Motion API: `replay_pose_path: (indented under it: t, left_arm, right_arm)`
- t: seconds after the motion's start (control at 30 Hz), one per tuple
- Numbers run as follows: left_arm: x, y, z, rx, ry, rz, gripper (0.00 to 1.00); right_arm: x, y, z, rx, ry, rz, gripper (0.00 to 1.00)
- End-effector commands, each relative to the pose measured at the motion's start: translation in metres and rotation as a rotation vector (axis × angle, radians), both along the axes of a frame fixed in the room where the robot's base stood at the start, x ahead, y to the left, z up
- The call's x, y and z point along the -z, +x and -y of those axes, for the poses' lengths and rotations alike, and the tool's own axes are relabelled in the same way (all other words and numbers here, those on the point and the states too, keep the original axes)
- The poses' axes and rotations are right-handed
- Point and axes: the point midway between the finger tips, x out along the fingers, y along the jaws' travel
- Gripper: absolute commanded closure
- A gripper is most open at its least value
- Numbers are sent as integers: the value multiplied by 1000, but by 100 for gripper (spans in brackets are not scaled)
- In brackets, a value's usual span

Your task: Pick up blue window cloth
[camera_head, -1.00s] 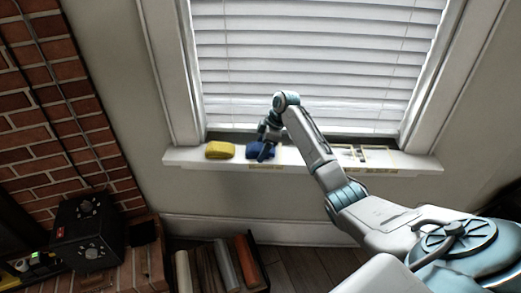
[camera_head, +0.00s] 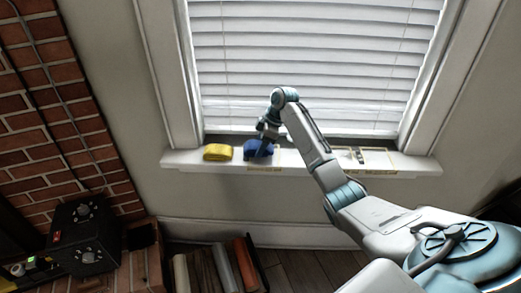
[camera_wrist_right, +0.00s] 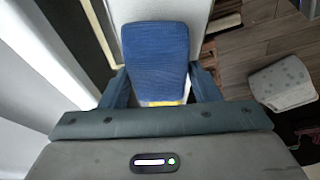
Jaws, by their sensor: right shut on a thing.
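The blue window cloth (camera_head: 259,149) is at the left part of the white window sill in the head view, partly hidden by my right gripper (camera_head: 266,140). In the right wrist view the blue cloth (camera_wrist_right: 156,60) sits between the two fingers of my right gripper (camera_wrist_right: 160,90), which is shut on it. I cannot tell whether the cloth is clear of the sill. My left gripper is not in view.
A yellow cloth (camera_head: 218,152) lies on the sill (camera_head: 410,163) just left of the blue one. Window blinds (camera_head: 310,60) rise behind. A black box (camera_head: 86,232) stands by the brick fireplace, beside several rolls (camera_head: 224,268).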

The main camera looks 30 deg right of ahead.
Motion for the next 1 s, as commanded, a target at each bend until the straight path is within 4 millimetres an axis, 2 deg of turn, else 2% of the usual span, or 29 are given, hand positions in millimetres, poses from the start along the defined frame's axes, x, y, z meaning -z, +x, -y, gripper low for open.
replay_pose_path:
  t: [0.1, 0.27, 0.5, 0.7, 0.83, 1.0]
  left_arm:
    - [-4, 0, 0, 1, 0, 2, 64]
    - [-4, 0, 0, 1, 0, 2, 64]
    - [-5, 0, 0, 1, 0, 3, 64]
    - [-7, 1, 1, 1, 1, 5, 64]
    - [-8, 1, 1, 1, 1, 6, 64]
    - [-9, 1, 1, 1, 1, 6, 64]
  right_arm:
    - [-24, 1, 1, 0, -2, 5, 66]
    - [-24, -29, -5, -2, -4, 0, 66]
    - [-29, -86, -16, -4, -6, -2, 66]
    - [-34, -128, -24, -2, -4, 0, 66]
    - [-35, -145, -28, -2, -3, -1, 66]
    - [-37, -155, -31, -1, 0, 0, 66]
